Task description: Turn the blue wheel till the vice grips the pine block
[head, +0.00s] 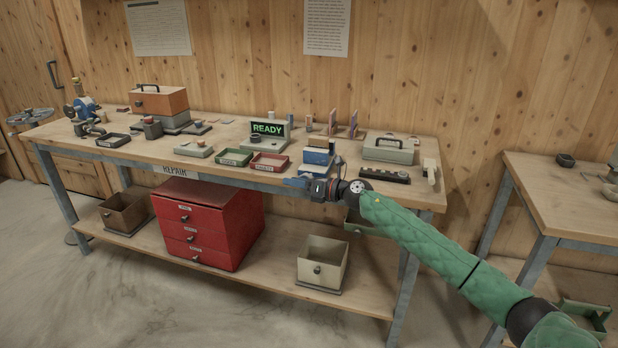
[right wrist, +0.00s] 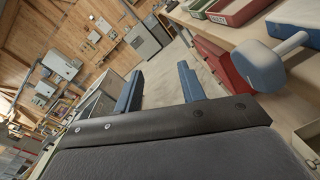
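My right gripper (head: 300,183) is in front of the bench's front edge, below a small blue and white device (head: 318,157) that looks like the vice. In the right wrist view its two blue fingers (right wrist: 160,88) are spread apart with nothing between them. A blue-grey rounded part on a pale shaft (right wrist: 256,66), which may be the blue wheel seen from the side, sticks out from the bench edge to the right of the fingers and apart from them. I cannot make out the pine block for certain. My left gripper is not in view.
Green and red trays (head: 268,162) lie left of the device, with a READY display (head: 270,129) behind. A black rack (head: 385,174) and a grey-green case (head: 388,149) stand to its right. A red drawer cabinet (head: 210,222) stands on the lower shelf.

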